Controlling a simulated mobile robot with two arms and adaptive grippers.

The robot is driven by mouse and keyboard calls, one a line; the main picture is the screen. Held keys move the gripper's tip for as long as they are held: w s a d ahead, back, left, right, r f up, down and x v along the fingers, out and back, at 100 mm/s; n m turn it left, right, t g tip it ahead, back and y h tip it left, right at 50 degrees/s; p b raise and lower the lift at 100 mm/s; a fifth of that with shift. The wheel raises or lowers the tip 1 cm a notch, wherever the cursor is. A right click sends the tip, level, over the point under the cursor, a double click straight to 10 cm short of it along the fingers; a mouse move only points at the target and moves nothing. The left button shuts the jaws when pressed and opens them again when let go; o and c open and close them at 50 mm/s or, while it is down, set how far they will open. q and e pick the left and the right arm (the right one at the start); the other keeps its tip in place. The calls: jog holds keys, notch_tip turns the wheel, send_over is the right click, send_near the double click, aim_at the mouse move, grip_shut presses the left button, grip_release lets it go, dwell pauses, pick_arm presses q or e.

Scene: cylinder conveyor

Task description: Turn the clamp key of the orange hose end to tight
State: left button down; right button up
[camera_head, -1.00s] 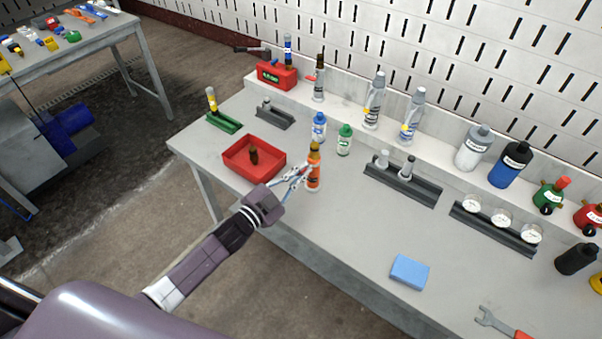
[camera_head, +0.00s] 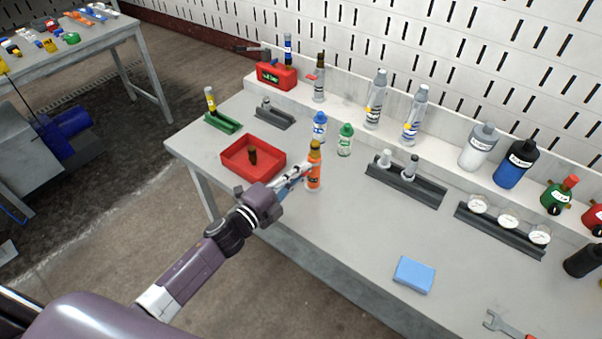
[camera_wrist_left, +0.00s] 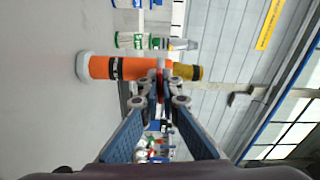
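The orange hose end (camera_head: 314,178) stands upright on the workbench, with a dark yellow top piece. In the left wrist view the hose end (camera_wrist_left: 120,68) lies sideways across the picture, with a pale foot, a black label and the yellow-brown piece (camera_wrist_left: 187,72). Its red clamp key (camera_wrist_left: 160,68) sits at the joint between the orange and yellow parts. My left gripper (camera_head: 304,167) reaches it from the left. In the wrist view its fingertips (camera_wrist_left: 160,92) are close together on the key, which is partly hidden between them. My right gripper is not in view.
A red tray (camera_head: 233,172) with a dark piece stands left of the hose end. A blue-capped bottle (camera_head: 319,127) and a green-capped bottle (camera_head: 345,140) stand close behind. A dark rack (camera_head: 405,187) is to the right. The bench front by the blue block (camera_head: 414,275) is mostly clear.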

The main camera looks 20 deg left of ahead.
pick_arm(q)
jog(key=shift+m, duration=0.5)
jog(key=c, duration=2.6)
grip_release()
jog(key=o, duration=0.4)
jog(key=shift+o, duration=0.2)
jog(key=v, duration=1.2)
